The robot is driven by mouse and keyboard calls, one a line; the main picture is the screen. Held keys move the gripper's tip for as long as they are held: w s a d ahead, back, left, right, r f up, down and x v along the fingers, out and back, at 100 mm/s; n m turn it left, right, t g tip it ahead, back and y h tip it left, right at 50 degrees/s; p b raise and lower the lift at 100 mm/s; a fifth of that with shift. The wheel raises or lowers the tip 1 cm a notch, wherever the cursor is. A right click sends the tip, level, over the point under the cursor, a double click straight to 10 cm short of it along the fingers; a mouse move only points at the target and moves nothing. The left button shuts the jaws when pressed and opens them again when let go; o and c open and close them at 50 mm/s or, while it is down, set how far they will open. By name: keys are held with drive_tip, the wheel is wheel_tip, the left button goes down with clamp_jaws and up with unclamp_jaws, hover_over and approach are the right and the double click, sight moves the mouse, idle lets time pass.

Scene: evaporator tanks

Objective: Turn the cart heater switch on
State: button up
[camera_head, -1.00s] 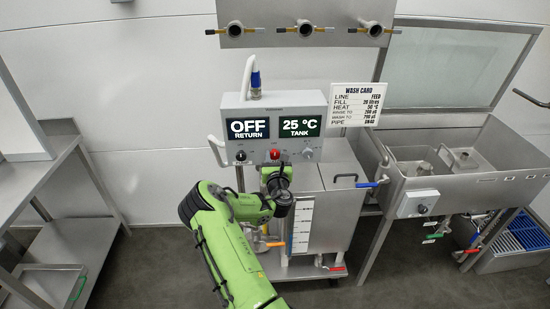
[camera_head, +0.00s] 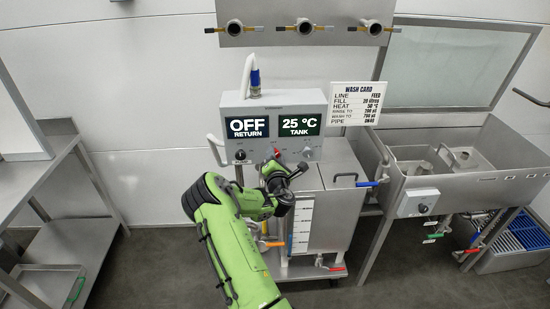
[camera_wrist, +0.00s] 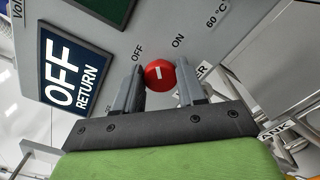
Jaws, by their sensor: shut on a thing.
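The red round switch (camera_wrist: 160,75) with a short white mark sits on the grey cart control panel (camera_head: 290,149). Labels OFF and ON are printed beside it in the wrist view, and which one the mark points to is hard to tell. My gripper (camera_wrist: 158,79) is shut on the red switch, one finger on each side. In the head view my gripper (camera_head: 278,165) is at the panel's lower edge and mostly hides the switch. The panel's screens read OFF RETURN (camera_head: 247,127) and 25 °C TANK (camera_head: 299,125).
Black knobs sit at the panel's left (camera_head: 240,156) and right (camera_head: 307,153). The steel cart tank (camera_head: 328,215) stands below, with a level scale and valves. A sink unit (camera_head: 465,180) is at the right and a steel table (camera_head: 50,170) at the left.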

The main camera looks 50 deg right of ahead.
drive_tip(key=shift+s+f+m+b, duration=0.1)
drive_tip(key=shift+m+b, duration=0.65)
drive_tip(key=shift+m, duration=3.35)
drive_tip(key=o, duration=1)
drive_tip(key=b+v, duration=0.8)
drive_tip(key=v, duration=0.7)
drive_tip(key=shift+s+a, duration=0.25)
drive_tip(key=shift+s, duration=0.05)
